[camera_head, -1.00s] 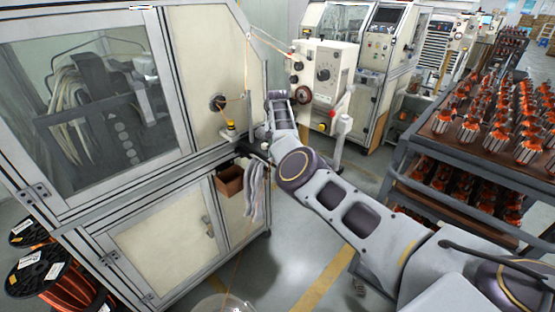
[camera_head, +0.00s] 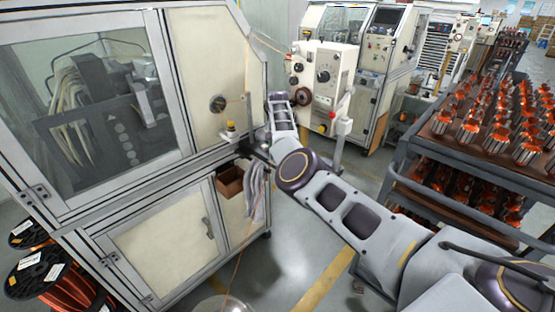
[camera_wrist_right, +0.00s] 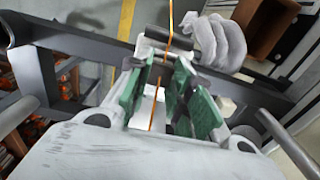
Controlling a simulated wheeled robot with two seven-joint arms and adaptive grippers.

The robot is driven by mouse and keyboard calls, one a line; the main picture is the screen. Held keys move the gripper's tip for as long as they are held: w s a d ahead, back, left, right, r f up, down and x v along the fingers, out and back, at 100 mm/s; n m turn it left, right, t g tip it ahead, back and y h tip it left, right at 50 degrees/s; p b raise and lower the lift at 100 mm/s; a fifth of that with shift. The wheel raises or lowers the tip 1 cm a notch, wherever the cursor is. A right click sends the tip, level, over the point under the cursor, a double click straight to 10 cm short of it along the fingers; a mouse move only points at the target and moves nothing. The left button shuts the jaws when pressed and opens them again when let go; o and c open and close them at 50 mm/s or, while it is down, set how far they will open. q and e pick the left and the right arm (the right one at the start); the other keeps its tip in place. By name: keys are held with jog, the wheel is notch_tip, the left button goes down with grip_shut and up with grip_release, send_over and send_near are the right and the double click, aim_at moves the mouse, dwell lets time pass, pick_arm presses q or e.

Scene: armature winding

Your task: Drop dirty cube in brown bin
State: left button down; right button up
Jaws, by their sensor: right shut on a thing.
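The brown bin (camera_head: 229,180) is a small open box at the front of the winding machine. It also shows at the upper right of the wrist view (camera_wrist_right: 265,28). My right gripper (camera_head: 262,149) is beside the machine, to the right of the bin and a little above it. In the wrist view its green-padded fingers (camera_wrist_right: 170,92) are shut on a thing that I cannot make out. A whitish piece (camera_wrist_right: 153,46) shows around the fingertips. I cannot pick out the dirty cube with certainty. My left gripper is out of view.
Grey-white gloves (camera_head: 256,190) hang just right of the bin, close to my gripper, also in the wrist view (camera_wrist_right: 214,40). An orange wire (camera_wrist_right: 171,22) runs past the fingers. A rack of copper armatures (camera_head: 470,150) stands at the right. Wire spools (camera_head: 60,275) are lower left.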

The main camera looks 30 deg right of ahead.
jog(key=shift+r+p, duration=1.7)
jog(key=shift+r, duration=0.75)
jog(key=shift+a+f, duration=0.1)
